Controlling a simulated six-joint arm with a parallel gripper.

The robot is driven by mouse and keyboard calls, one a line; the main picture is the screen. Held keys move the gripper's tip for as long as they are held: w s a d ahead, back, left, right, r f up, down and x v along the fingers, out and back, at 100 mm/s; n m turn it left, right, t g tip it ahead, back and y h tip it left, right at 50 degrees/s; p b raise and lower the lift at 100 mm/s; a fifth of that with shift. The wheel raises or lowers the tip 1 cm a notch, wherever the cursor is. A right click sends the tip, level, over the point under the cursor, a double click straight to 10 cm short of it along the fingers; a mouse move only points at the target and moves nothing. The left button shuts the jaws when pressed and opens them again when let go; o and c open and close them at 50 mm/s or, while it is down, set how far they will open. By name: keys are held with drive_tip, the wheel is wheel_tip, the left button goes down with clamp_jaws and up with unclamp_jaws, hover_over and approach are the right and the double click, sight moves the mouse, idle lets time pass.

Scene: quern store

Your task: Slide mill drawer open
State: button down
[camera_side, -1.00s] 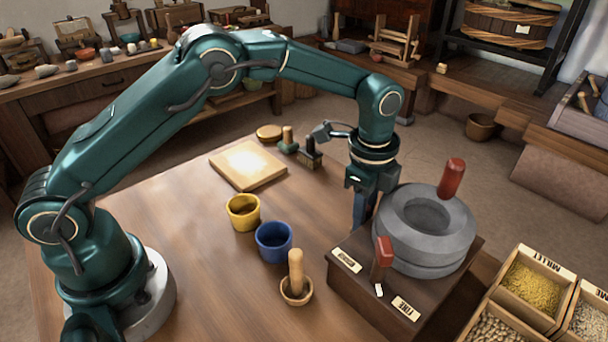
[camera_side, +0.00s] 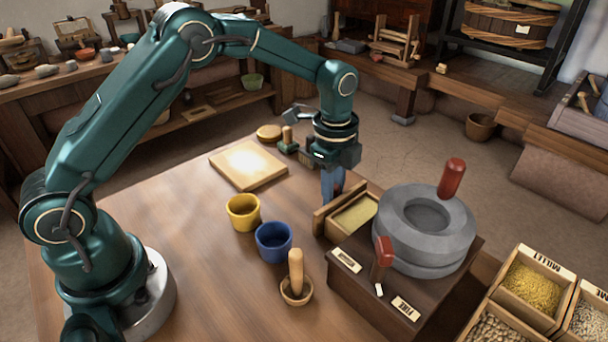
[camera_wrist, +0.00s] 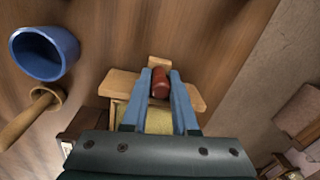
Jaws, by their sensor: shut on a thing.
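The mill is a dark wooden box (camera_side: 345,288) with a round grey stone quern (camera_side: 428,255) on top. Its drawer (camera_side: 355,216) stands partly out on the back left side and holds yellowish meal. In the wrist view the drawer's light wooden front (camera_wrist: 122,84) crosses the middle. My gripper (camera_side: 331,198) points down at the drawer front in the side view. In the wrist view its blue fingers (camera_wrist: 160,80) are shut on a red drawer handle (camera_wrist: 160,86). The inner end of the drawer is hidden inside the box.
A yellow cup (camera_side: 243,212), a blue cup (camera_side: 274,242) and a mortar with pestle (camera_side: 296,288) stand left of the mill. A wooden board (camera_side: 248,166) lies behind. Grain bins (camera_side: 530,290) stand at the right. A red crank handle (camera_side: 453,178) rises from the stone.

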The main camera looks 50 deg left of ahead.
drive_tip(key=shift+a, duration=1)
drive_tip(key=c, duration=1)
unclamp_jaws()
drive_tip(key=shift+o, duration=0.2)
drive_tip(key=shift+r, duration=0.15)
drive_tip(key=shift+s+r, duration=0.2)
drive_tip(key=shift+r, duration=2.25)
